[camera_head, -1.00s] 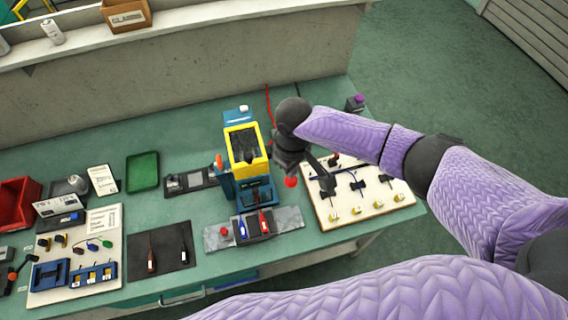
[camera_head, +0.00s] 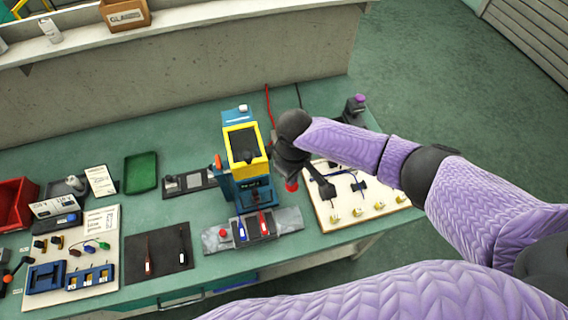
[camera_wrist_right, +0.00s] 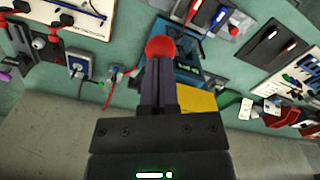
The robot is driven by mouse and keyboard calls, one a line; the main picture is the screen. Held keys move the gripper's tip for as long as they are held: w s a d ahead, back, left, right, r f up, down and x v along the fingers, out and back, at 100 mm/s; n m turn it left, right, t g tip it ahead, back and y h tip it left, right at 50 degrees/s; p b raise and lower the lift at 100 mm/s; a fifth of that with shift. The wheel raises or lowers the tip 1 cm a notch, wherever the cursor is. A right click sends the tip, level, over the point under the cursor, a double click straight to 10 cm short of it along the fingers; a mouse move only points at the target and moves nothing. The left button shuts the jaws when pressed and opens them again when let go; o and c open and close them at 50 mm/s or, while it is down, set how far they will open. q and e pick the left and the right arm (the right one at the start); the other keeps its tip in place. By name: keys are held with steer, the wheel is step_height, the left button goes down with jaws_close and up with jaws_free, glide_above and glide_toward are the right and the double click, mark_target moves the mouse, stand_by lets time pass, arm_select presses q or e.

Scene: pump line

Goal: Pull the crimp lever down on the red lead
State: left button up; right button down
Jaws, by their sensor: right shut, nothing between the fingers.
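The crimp press (camera_head: 245,143), blue with a yellow top frame, stands mid-bench. A red ball knob (camera_head: 292,186), apparently the crimp lever's, is at its right side. My right gripper (camera_head: 291,176) is over the knob, fingers pointing down. In the right wrist view the closed fingers (camera_wrist_right: 158,75) end at the red knob (camera_wrist_right: 160,47), with nothing gripped between them; I cannot tell if they touch it. The red lead (camera_head: 264,222) lies in the dark holder in front of the press, beside a blue lead (camera_head: 241,229). My left gripper is not in view.
A white board (camera_head: 350,215) with small parts and yellow pieces lies right of the press. A dark mat (camera_head: 158,252) with two leads, a green tray (camera_head: 141,172) and a red bin (camera_head: 14,203) are to the left. A wall ledge runs behind the bench.

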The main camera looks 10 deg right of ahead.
mark_target(293, 187)
steer(key=shift+s+f, duration=0.25)
steer(key=shift+f, duration=0.3)
steer(key=shift+s+f+b, duration=0.3)
steer(key=shift+f+b, duration=0.05)
steer(key=shift+f, duration=0.6)
steer(key=shift+s+f+b, duration=0.25)
steer(key=shift+f+b, duration=0.2)
steer(key=shift+f, duration=0.4)
